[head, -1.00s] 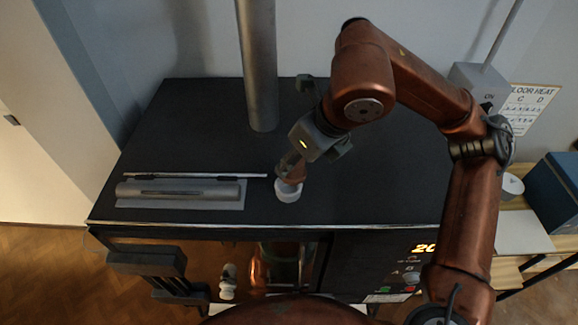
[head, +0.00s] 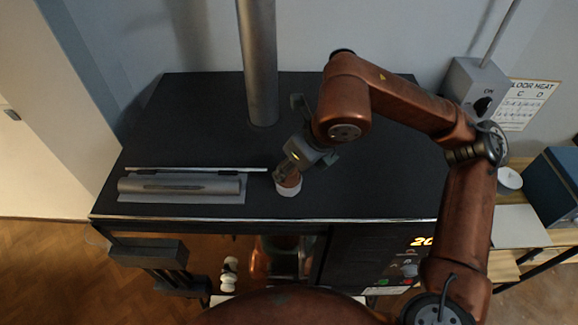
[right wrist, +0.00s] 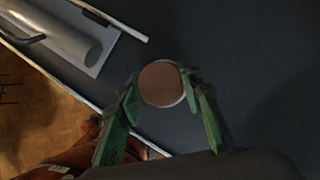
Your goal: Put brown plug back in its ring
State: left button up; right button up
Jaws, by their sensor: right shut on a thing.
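The brown plug (head: 289,181) is a short round piece on the black top of the kiln. It sits at the white ring (head: 288,191), and its lower part is hidden by the ring's rim. My right gripper (head: 285,175) is shut on the plug, coming down at a tilt from the upper right. In the right wrist view the plug (right wrist: 161,83) shows as a brown disc between the green fingertips, with a thin pale rim at its right edge. I cannot tell whether the plug is fully seated. My left gripper is not in view.
A grey cylinder on a plate (head: 180,186) and a thin rod (head: 210,170) lie left of the ring. A metal pipe (head: 258,70) rises behind. The kiln's front edge (head: 270,219) is close to the ring. The kiln top right of the ring is clear.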

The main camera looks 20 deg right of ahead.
jog(key=shift+f, duration=0.2)
jog(key=o, duration=1.3)
jog(key=shift+r, duration=0.1)
jog(key=shift+r, duration=0.1)
jog(key=shift+r+p, duration=0.25)
jog(key=shift+p, duration=0.15)
jog(key=shift+b+v, duration=1.1)
jog(key=shift+v, duration=4.85)
jog(key=shift+f, duration=0.1)
